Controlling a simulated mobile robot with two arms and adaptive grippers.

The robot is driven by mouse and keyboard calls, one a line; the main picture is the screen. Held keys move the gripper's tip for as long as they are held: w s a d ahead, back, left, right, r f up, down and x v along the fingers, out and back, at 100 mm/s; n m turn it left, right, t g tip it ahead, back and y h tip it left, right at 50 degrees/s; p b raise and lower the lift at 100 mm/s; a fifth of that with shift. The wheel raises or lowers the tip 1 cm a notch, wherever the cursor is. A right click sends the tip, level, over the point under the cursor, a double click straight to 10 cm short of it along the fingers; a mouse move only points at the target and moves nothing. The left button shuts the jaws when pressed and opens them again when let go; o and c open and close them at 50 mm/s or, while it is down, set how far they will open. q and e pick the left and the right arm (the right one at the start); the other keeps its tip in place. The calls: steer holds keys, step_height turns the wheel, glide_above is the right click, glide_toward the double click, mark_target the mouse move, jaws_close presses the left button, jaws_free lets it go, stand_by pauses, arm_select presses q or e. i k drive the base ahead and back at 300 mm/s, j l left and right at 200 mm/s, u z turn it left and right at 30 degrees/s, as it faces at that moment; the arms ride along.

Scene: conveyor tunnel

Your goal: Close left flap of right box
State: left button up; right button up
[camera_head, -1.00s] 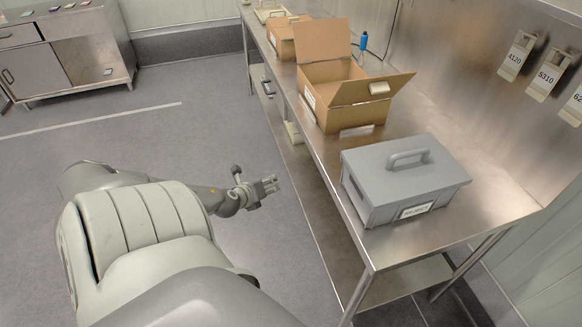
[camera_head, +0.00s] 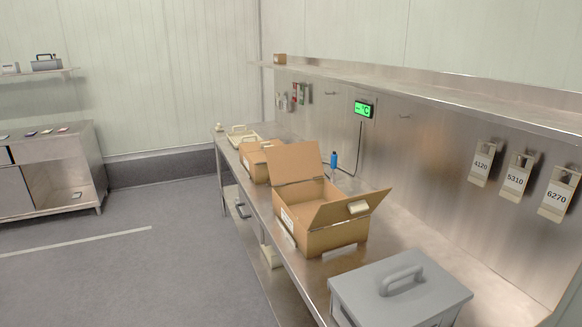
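An open brown cardboard box (camera_head: 335,236) stands on the steel bench, right of centre. One flap (camera_head: 293,162) stands upright at its far left side. The inside of the box shows between the flaps. A second cardboard box (camera_head: 257,163) stands behind it on the bench, partly hidden by the upright flap. Neither of my grippers is in view.
A grey lidded case with a handle (camera_head: 400,299) stands on the near end of the bench (camera_head: 415,236). A blue bottle (camera_head: 333,160) is behind the open box. A shelf (camera_head: 430,88) runs along the wall above hanging numbered tags (camera_head: 515,177). The floor left is clear.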

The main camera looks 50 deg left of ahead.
mark_target(286, 164)
steer(key=j+z, duration=0.3)
steer(key=j, duration=2)
steer(key=i, duration=0.05)
